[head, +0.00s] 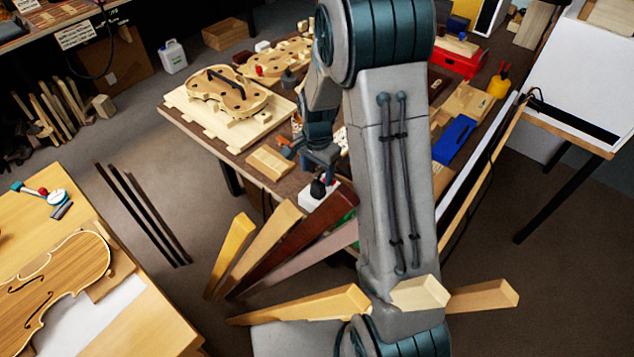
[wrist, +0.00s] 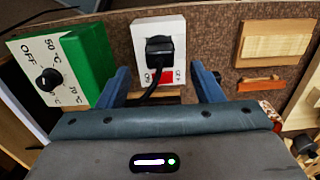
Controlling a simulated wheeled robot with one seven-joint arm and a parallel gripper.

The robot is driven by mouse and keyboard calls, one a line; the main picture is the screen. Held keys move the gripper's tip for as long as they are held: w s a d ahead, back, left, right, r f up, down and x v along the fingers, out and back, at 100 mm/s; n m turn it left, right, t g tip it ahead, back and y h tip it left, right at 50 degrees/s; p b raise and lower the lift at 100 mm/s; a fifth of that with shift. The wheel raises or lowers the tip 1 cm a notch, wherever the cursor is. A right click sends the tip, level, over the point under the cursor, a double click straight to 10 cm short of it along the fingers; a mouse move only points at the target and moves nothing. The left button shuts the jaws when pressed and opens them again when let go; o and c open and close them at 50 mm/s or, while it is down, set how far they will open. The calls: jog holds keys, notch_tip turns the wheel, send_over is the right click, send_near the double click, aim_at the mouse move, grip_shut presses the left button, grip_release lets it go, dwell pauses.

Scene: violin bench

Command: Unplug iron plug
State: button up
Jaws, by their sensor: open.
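The black iron plug (wrist: 160,47) sits in a white socket box (wrist: 173,27) in the wrist view. Its black cord bends down toward my gripper. The box has a red patch and ON/OFF lettering below the plug. My gripper (wrist: 161,80) is open, with one blue finger on each side of the cord and lower part of the box. The fingers hold nothing, and I cannot tell whether they touch the box. In the head view the plug (head: 318,188) shows small on the bench edge, just below my gripper (head: 319,162), with my arm close on the right.
A green box (wrist: 87,58) with a white dial face and black knob stands left of the socket box. A wooden block (wrist: 275,40) lies to the right. In the head view a violin body (head: 228,92) lies on the bench; wooden pieces (head: 290,245) are near my arm.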

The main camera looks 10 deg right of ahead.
aim_at(317, 184)
notch_tip(317, 184, down, 7)
jog(key=shift+r+p, duration=0.15)
jog(key=shift+p, duration=0.15)
jog(key=c, duration=0.9)
jog(key=shift+c, duration=0.2)
